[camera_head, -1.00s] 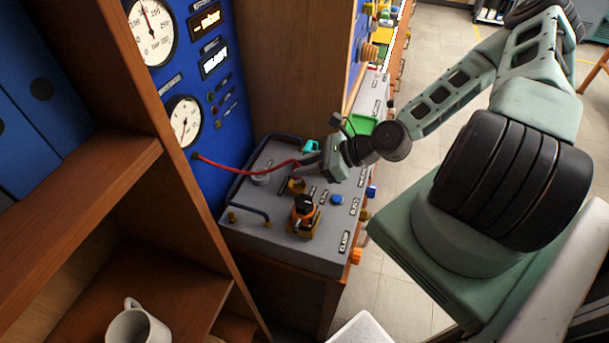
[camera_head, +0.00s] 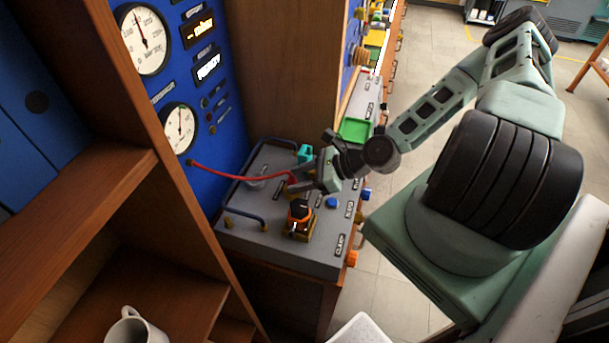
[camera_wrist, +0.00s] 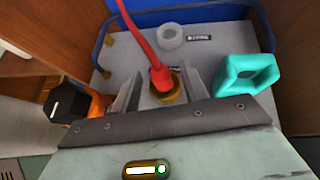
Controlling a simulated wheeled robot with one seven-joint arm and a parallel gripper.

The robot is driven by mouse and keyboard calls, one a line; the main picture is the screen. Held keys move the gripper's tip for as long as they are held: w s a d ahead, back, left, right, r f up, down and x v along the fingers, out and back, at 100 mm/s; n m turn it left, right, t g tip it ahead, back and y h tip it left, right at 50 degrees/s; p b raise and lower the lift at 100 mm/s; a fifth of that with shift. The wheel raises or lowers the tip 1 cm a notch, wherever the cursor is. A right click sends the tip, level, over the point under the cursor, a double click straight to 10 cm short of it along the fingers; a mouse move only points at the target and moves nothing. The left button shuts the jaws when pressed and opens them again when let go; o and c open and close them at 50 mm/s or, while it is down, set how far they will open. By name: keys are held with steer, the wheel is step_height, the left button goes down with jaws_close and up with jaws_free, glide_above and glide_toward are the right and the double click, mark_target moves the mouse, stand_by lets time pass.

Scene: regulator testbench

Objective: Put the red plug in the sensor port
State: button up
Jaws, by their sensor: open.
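The red plug (camera_wrist: 160,76) is on the end of a red hose that runs from the blue gauge panel (camera_head: 215,150). In the wrist view the plug's end meets a brass ring port (camera_wrist: 170,97) on the grey bench top; I cannot tell how deep it sits. A pale grey ring port (camera_wrist: 172,37) with a label too small to read stands behind it. My gripper (camera_wrist: 163,84) is open, with one finger on each side of the plug and visible gaps. In the head view my gripper (camera_head: 302,181) is low over the bench and hides the brass port.
A teal handle (camera_wrist: 247,74) stands close to my right finger in the wrist view. A black knob on an orange base (camera_wrist: 76,102) is on the left. Blue rails (camera_head: 245,220) edge the bench top (camera_head: 280,255). A wooden shelf with a mug (camera_head: 135,328) is at left.

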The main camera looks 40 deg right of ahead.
steer(key=shift+s+d+r, duration=0.2)
steer(key=shift+d+r, duration=0.1)
steer(key=shift+d, duration=0.05)
steer(key=shift+v, duration=5.6)
steer(key=s+a+n+g+h, duration=0.3)
steer(key=s+a+n+g, duration=0.2)
steer(key=n+g, duration=0.7)
steer(key=w+a+r+n+t+h, duration=0.15)
steer(key=a+r+n+h, duration=0.45)
steer(key=a+r+n, duration=0.6)
steer(key=s+a+r+n+t+y, duration=0.1)
steer(key=s+a+r+n+t, duration=0.1)
steer(key=s+a+r+n, duration=0.4)
steer(key=a+n, duration=0.2)
steer(key=n, duration=0.2)
steer(key=shift+a+r+n, duration=0.2)
steer(key=shift+r+n, duration=0.1)
steer(key=shift+r, duration=0.1)
